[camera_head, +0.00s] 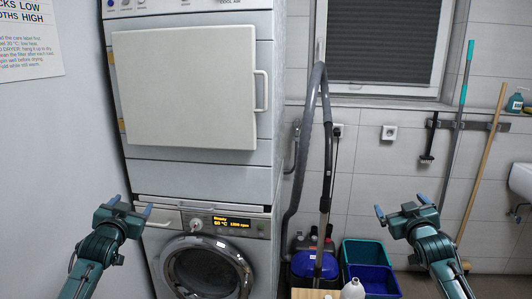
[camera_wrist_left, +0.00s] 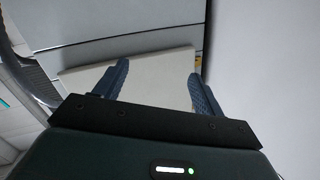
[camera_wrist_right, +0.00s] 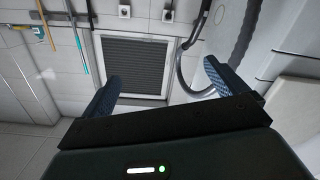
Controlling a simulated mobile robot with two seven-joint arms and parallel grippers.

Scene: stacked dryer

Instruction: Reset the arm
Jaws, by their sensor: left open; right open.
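My left gripper (camera_head: 132,210) is raised in front of the stacked machines at the left of the head view, open and empty. In the left wrist view its two blue fingers (camera_wrist_left: 155,85) are apart, with the dryer's pale door (camera_wrist_left: 150,78) behind them. My right gripper (camera_head: 405,210) is raised at the right of the head view, open and empty. In the right wrist view its fingers (camera_wrist_right: 160,88) are apart, with nothing between them. Neither gripper visibly touches anything.
The dryer (camera_head: 190,85), its door shut, stands on a washing machine (camera_head: 245,250) with a lit display. A vacuum cleaner (camera_head: 315,262) with a tall hose, bins (camera_head: 364,250) and a white bottle (camera_head: 353,290) stand right of it. Mops and a broom (camera_head: 482,160) hang at the right wall.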

